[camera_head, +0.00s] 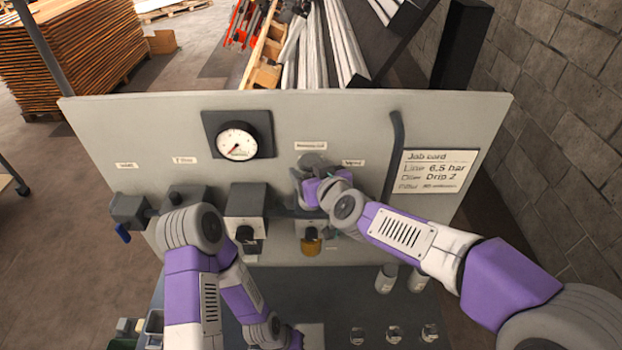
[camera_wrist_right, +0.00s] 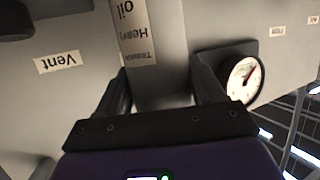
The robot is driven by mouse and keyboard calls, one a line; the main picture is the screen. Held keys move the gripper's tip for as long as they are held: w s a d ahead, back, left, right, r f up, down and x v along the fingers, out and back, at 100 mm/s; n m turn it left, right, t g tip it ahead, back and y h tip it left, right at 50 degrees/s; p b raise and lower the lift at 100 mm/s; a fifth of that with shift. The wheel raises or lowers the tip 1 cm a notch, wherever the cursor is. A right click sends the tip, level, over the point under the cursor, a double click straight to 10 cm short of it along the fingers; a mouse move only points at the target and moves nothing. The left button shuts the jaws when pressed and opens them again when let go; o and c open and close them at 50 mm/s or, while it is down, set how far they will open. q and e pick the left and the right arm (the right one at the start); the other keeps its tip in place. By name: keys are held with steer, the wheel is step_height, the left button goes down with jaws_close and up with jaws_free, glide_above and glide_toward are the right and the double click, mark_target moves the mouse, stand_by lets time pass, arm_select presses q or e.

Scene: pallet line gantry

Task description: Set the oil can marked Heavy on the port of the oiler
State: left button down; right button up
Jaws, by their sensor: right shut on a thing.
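My right gripper (camera_head: 312,190) is in front of the panel, above the oiler (camera_head: 311,246) with its amber bowl. In the right wrist view the gripper (camera_wrist_right: 165,95) is shut on a grey oil can (camera_wrist_right: 160,85) whose label reads "Heavy oil". A grey round shape above the gripper in the head view looks like this can's end (camera_head: 312,160). The gripper and wrist hide the oiler's port, so I cannot tell whether the can touches it. My left gripper (camera_head: 297,340) is low at the bottom edge, its fingers not visible.
The panel (camera_head: 90,125) carries a gauge (camera_head: 238,142), a "Vent" label (camera_head: 353,163) and a job card (camera_head: 436,171). A dark hose (camera_head: 396,150) runs right of the right gripper. Grey cylinders (camera_head: 386,279) and several small metal parts (camera_head: 393,334) are on the bench at lower right.

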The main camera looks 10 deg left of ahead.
arm_select(q)
steer(key=shift+f, duration=0.25)
arm_select(e)
steer(key=shift+f, duration=0.25)
arm_select(q)
steer(key=shift+f, duration=0.15)
arm_select(e)
steer(key=shift+f, duration=0.15)
steer(key=o, duration=1.3)
arm_select(q)
steer(key=shift+r, duration=0.2)
arm_select(e)
steer(key=shift+s+d+r, duration=0.1)
steer(key=shift+s+r, duration=0.05)
steer(key=shift+r, duration=0.15)
arm_select(q)
step_height(320, 180, up, 3)
steer(key=p, duration=0.3)
arm_select(e)
steer(key=v, duration=1.1)
steer(key=shift+s+d, duration=0.15)
steer(key=shift+s, duration=0.05)
